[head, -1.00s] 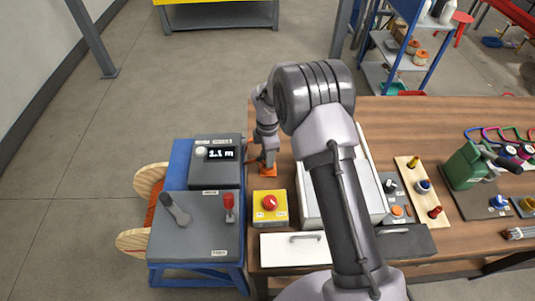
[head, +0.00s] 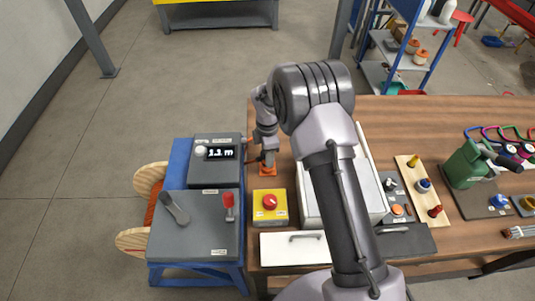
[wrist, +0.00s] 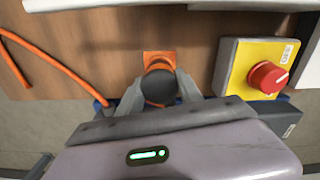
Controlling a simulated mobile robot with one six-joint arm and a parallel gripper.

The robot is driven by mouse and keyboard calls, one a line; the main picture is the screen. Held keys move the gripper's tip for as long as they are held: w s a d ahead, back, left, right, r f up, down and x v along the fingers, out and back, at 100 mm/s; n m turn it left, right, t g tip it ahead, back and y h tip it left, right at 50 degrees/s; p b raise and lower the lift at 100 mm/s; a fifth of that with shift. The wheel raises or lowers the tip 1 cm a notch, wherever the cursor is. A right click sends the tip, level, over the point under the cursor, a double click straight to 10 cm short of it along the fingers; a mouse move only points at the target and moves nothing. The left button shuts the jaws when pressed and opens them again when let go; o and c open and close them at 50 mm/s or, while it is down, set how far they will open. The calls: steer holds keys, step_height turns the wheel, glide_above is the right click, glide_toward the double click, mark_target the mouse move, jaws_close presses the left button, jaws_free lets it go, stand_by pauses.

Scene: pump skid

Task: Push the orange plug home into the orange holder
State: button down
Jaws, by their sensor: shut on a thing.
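The orange holder (head: 267,172) sits on the wooden bench, behind the yellow box; its orange base also shows in the wrist view (wrist: 150,56). My gripper (head: 267,158) is directly above the holder, pointing down. In the wrist view my gripper (wrist: 158,92) has its two fingers shut on the plug (wrist: 158,86), whose dark round end faces the camera. An orange part (wrist: 159,64) shows just beyond the dark end, at the holder. How deep the plug sits in the holder is hidden.
A yellow box with a red knob (head: 270,203) stands close in front of the holder. A grey console with a display (head: 215,160) is to the left. An orange cable (wrist: 60,66) lies at the left in the wrist view. A white tray is right, partly behind my arm.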

steer(key=shift+f+b, duration=0.85)
steer(key=shift+f, duration=0.65)
steer(key=c, duration=0.7)
jaws_free()
step_height(320, 180, up, 18)
steer(key=p, duration=0.4)
steer(key=shift+f+p, duration=0.25)
steer(key=shift+p, duration=0.1)
